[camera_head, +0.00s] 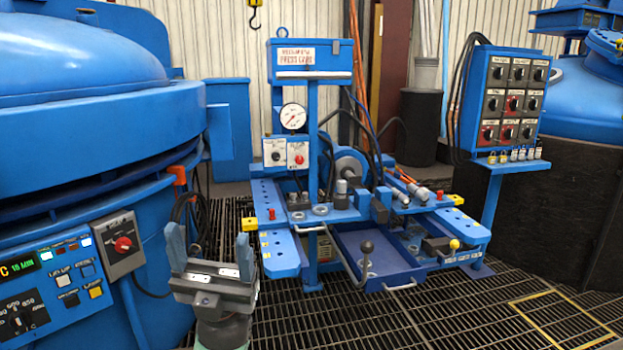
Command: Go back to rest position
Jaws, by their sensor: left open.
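My left gripper (211,258) points up at the lower left of the head view. Its two grey fingers stand apart with nothing between them. It is in front of the grated floor, between the blue furnace (85,130) on the left and the blue press cart (283,254) in the middle. My right gripper does not show in this view.
A control box with a red knob (123,245) and a lit panel (50,285) are on the furnace near my left gripper. A switch panel (507,100) stands on a post at the right. The grated floor (450,318) in front is clear, with a yellow outlined square (516,304).

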